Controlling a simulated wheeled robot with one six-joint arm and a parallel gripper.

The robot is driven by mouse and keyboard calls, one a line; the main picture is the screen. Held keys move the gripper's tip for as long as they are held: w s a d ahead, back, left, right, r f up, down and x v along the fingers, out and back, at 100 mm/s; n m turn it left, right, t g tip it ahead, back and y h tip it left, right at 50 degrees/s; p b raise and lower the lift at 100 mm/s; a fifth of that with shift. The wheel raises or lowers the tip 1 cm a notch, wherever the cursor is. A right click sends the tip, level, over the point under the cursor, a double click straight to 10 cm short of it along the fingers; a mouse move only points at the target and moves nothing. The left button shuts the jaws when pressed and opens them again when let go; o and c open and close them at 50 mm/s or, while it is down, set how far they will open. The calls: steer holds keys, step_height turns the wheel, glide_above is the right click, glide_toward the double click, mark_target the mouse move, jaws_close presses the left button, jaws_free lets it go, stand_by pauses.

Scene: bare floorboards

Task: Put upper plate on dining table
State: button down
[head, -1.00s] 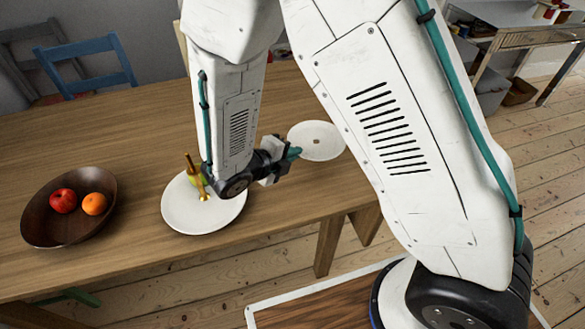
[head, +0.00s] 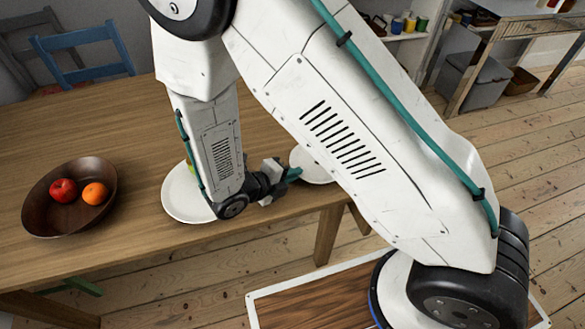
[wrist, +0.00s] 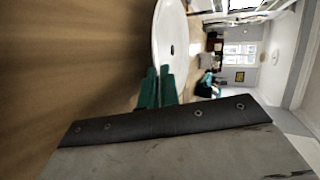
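A white plate (head: 311,164) with a small dark mark at its middle is at the right end of the dining table (head: 110,120), partly hidden by my arm. In the wrist view the plate (wrist: 169,35) is seen at a slant. My gripper (head: 295,173) is at the plate's left rim. Its green fingers (wrist: 158,70) are close together over the rim and appear shut on it. The plate looks held over the table; the height of any gap is unclear. A second white plate (head: 179,197) lies on the table left of my gripper, partly behind my forearm.
A dark bowl (head: 40,213) with a red apple (head: 63,191) and an orange (head: 95,194) stands at left. A yellow-green thing on the left plate is mostly hidden. Table surface is free behind the plates.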

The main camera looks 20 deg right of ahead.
steer(key=shift+f, duration=0.5)
stand_by(0.4)
steer(key=shift+s+f, duration=0.1)
steer(key=shift+f, duration=0.15)
